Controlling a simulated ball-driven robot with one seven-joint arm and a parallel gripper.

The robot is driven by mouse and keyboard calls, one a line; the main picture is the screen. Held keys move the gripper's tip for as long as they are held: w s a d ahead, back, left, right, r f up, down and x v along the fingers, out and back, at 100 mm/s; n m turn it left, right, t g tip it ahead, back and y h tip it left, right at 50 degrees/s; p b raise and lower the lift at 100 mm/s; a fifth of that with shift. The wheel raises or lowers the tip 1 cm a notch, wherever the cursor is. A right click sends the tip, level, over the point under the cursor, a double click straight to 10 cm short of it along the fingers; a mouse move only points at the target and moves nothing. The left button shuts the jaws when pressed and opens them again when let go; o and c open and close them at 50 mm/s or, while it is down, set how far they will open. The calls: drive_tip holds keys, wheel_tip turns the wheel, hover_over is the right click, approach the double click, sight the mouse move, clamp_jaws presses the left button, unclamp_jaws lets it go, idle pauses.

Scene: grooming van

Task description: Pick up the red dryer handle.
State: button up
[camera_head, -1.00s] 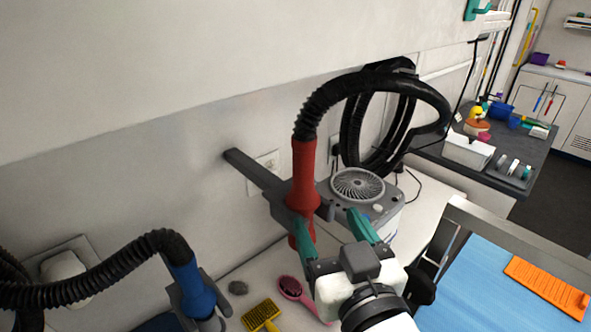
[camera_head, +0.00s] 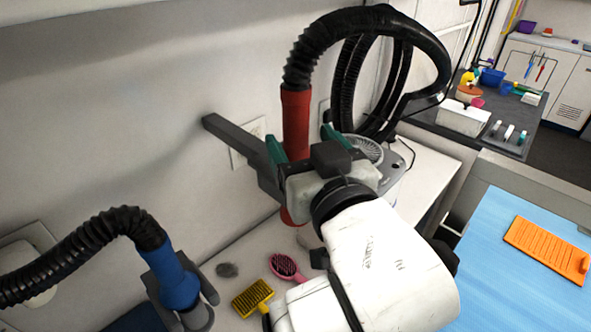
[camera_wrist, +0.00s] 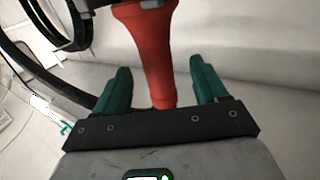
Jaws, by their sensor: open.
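The red dryer handle (camera_head: 296,118) hangs upright in a grey wall bracket (camera_head: 236,143), with a black ribbed hose (camera_head: 335,35) rising from its top. My gripper (camera_head: 303,142) has teal fingers and is open at the handle, hiding its middle in the head view. In the wrist view the red handle (camera_wrist: 152,60) stands between the two fingers of my gripper (camera_wrist: 160,88), with a visible gap on each side. Neither finger appears to touch it. The handle's lower tip shows below my gripper in the head view.
A blue dryer handle (camera_head: 172,278) on another black hose is at the lower left. A dryer unit with a round grille (camera_head: 366,150) stands behind my gripper. A blue table (camera_head: 490,290) is at right.

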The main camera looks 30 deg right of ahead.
drive_tip(key=shift+w+d+r, duration=0.1)
drive_tip(key=shift+w+d, duration=0.05)
drive_tip(key=shift+w, duration=0.35)
drive_tip(key=shift+w+d+r, duration=0.1)
drive_tip(key=shift+w, duration=0.35)
drive_tip(key=shift+w+d+f+p, duration=0.1)
drive_tip(key=shift+w+d+p, duration=0.1)
drive_tip(key=shift+w, duration=0.55)
drive_tip(key=shift+w+d+r+p, duration=0.1)
drive_tip(key=shift+w+p, duration=0.1)
drive_tip(key=shift+w, duration=0.5)
drive_tip(key=shift+w+d+f+p, duration=0.1)
drive_tip(key=shift+w+d+p, duration=0.1)
drive_tip(key=shift+w, duration=0.55)
drive_tip(key=c, duration=1.2)
